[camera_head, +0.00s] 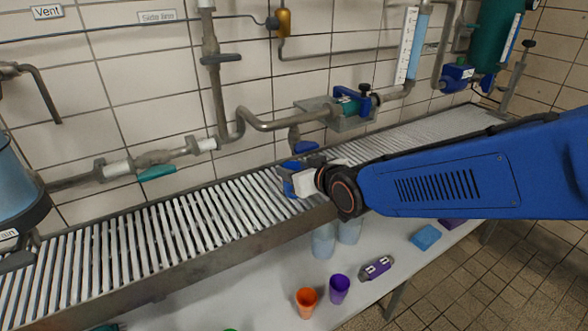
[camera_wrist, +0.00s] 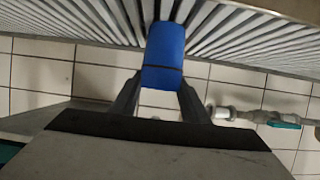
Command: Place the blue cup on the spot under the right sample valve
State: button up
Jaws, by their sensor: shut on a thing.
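The blue cup (camera_wrist: 164,52) is between the two fingers of my gripper (camera_wrist: 158,92) in the wrist view. Its far end overlaps the slatted grating, and I cannot tell whether it touches. In the head view my gripper (camera_head: 306,181) is over the grating (camera_head: 215,215), with a blue patch at its left side that looks like the cup, mostly covered. A blue-handled valve (camera_head: 305,147) hangs from the pipe just behind and above my gripper. The spot under it is hidden by my gripper and arm.
A teal-handled valve (camera_head: 157,172) is on the pipe to the left. Below the grating, a white shelf holds an orange cup (camera_head: 306,302), a purple cup (camera_head: 340,288), pale blue cups (camera_head: 323,242) and a blue sponge-like block (camera_head: 425,237). The grating left of my gripper is clear.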

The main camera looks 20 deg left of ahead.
jog(key=shift+f, duration=0.1)
jog(key=o, duration=1.1)
jog(key=shift+o, duration=0.2)
jog(key=shift+s+d+r, duration=0.25)
jog(key=shift+d+r, duration=0.05)
jog(key=shift+r, duration=0.05)
jog(key=v, duration=1.1)
